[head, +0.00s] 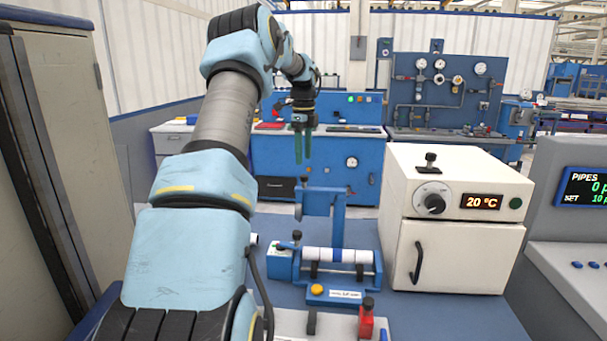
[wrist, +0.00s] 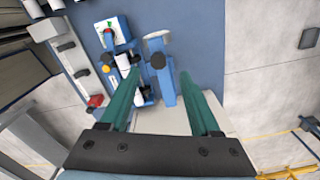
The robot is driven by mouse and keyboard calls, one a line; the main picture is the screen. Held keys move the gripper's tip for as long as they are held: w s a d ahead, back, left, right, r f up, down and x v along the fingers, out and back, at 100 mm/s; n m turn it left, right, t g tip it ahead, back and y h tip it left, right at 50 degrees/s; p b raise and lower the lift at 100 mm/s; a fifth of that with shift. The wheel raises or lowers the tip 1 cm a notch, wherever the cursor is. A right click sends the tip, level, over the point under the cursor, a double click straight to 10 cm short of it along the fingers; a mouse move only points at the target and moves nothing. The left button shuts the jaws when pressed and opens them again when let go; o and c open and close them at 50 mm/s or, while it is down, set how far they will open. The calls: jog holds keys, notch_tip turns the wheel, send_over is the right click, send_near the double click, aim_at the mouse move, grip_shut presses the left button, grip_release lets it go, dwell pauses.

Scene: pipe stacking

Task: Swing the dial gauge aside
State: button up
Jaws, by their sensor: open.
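The gauge face cannot be made out there. A white pipe with a blue band (head: 348,255) lies in the blue cradle below. My gripper (head: 303,148) is open and empty, with green fingers pointing down, above and beyond the post. In the wrist view its fingers (wrist: 161,75) appear either side of the swing arm; contact cannot be told.
A white oven (head: 456,225) showing 20 °C stands right of the cradle. A grey counter panel (head: 582,188) is at the far right. A red block with a black knob (head: 366,322) is in front. The blue bench (head: 400,313) has bare room before the oven.

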jog(key=shift+r, duration=1.35)
jog(key=s+a+f+n, duration=0.2)
jog(key=s+f+n, duration=0.2)
jog(key=s+n, duration=0.3)
jog(key=s+a+f+n+t, duration=0.1)
jog(key=s+f+n, duration=0.3)
jog(key=s, duration=1.3)
jog(key=s+a+f+n+b, duration=0.1)
jog(key=s+a+f+n, duration=0.2)
jog(key=s+n, duration=0.8)
jog(key=shift+s+a+f+t, duration=0.15)
jog(key=shift+s+f+t, duration=0.15)
jog(key=shift+s+f, duration=0.15)
